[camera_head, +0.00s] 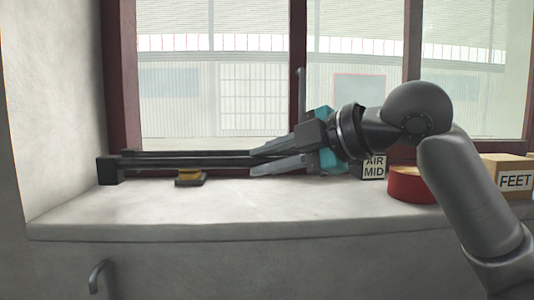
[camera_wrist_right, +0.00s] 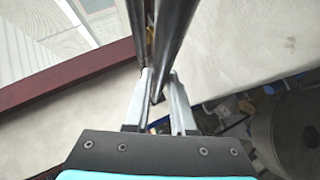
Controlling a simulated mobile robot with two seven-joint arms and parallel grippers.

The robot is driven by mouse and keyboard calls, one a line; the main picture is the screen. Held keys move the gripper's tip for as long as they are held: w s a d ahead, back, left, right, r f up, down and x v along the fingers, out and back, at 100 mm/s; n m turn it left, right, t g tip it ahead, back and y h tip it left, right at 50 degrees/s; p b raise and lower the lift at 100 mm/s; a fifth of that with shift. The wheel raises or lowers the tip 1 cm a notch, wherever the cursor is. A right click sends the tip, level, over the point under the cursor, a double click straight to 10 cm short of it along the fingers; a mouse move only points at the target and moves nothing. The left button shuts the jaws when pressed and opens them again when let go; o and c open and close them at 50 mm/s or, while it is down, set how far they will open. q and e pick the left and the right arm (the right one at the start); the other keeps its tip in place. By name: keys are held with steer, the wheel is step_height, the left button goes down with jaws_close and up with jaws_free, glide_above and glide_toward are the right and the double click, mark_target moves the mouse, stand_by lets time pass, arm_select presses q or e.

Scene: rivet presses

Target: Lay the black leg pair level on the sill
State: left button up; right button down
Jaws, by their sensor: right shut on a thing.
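The black leg pair (camera_head: 190,159) is two long parallel bars with a square block at the left end. In the head view it lies nearly level along the back of the sill (camera_head: 160,212), close to the window frame. I cannot tell whether it touches the sill. My right gripper (camera_head: 262,161) is shut on its right end, coming in from the right. In the right wrist view the bars of the leg pair (camera_wrist_right: 168,38) run up and away between the fingers of my right gripper (camera_wrist_right: 160,95). My left gripper is not in view.
A small yellow and black object (camera_head: 190,177) sits below the bars. To the right are an "AIR MID" block (camera_head: 374,167), a red round container (camera_head: 408,185) and a "FEET" box (camera_head: 512,172). The front left of the sill is clear. The dark red window frame (camera_head: 121,75) stands behind.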

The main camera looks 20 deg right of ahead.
steer(key=shift+f+b, duration=1.1)
steer(key=shift+f, duration=0.85)
steer(key=c, duration=0.7)
jaws_free()
steer(key=shift+f, duration=0.15)
steer(key=shift+s, duration=0.1)
steer(key=b+v, duration=0.3)
steer(key=v, duration=1.2)
steer(key=shift+s+d, duration=0.1)
steer(key=shift+d, duration=0.05)
